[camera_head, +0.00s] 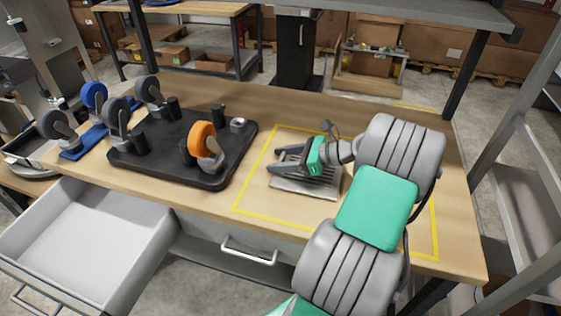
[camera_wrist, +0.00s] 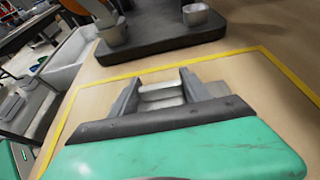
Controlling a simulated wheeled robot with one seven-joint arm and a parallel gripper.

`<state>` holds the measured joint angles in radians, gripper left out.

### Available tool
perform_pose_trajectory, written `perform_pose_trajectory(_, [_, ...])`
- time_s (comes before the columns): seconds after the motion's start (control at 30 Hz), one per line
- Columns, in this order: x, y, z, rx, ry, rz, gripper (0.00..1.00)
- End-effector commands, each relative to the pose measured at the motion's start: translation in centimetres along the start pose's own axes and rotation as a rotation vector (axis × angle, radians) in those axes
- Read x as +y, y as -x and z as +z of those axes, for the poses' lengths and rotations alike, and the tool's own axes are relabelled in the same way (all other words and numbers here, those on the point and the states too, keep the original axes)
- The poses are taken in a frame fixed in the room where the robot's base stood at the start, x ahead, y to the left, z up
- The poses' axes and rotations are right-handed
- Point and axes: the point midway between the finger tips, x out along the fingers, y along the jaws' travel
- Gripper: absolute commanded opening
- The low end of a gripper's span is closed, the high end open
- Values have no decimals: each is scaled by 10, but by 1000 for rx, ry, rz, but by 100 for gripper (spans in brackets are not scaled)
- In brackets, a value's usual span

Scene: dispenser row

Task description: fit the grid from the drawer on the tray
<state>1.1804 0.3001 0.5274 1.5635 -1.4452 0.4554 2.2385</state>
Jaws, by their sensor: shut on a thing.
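My gripper (camera_head: 285,163) is low over the table inside the yellow taped rectangle, its fingers pointing left. In the wrist view, my gripper (camera_wrist: 162,90) is shut on a light grey metal piece (camera_wrist: 162,97), seen between the fingers. In the head view, a grey slatted metal piece, which looks like the grid (camera_head: 328,187), lies flat under my gripper and partly hidden by it. I cannot tell whether a separate tray lies under the slats. The left drawer (camera_head: 90,235) is pulled open and looks empty.
A dark board (camera_head: 215,180) with caster wheels and small cups stands left of the taped area. An orange wheel (camera_head: 203,138) stands near its front right. A blue wheel (camera_head: 94,96) is further left. The table inside the tape is otherwise clear.

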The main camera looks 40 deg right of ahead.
Motion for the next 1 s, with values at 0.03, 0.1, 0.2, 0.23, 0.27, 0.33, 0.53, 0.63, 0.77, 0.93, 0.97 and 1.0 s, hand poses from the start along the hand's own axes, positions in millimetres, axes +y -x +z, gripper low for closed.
perform_pose_trajectory(0.03, [0, 0, 1, 0, 1, 0, 3])
perform_pose_trajectory(0.1, [0, 0, 1, 0, 0, 0, 3])
perform_pose_trajectory(0.2, [0, 0, -1, 0, -1, 0, 58])
perform_pose_trajectory(0.23, [0, 0, -1, 0, 0, 0, 60])
perform_pose_trajectory(0.27, [0, 0, -1, 0, 0, 0, 62])
perform_pose_trajectory(0.33, [0, 0, -1, 0, 0, -1, 68])
perform_pose_trajectory(0.53, [0, 0, -1, 0, 0, -1, 76])
perform_pose_trajectory(0.63, [0, 0, -1, 0, 0, -1, 76])
perform_pose_trajectory(0.77, [-1, 7, 4, 0, -2, -2, 76])
perform_pose_trajectory(0.93, [-1, 40, 10, 0, -6, -4, 76])
perform_pose_trajectory(0.97, [-1, 46, 11, -1, -7, -4, 76])
perform_pose_trajectory(1.0, [-1, 54, 12, -1, -7, -3, 76])
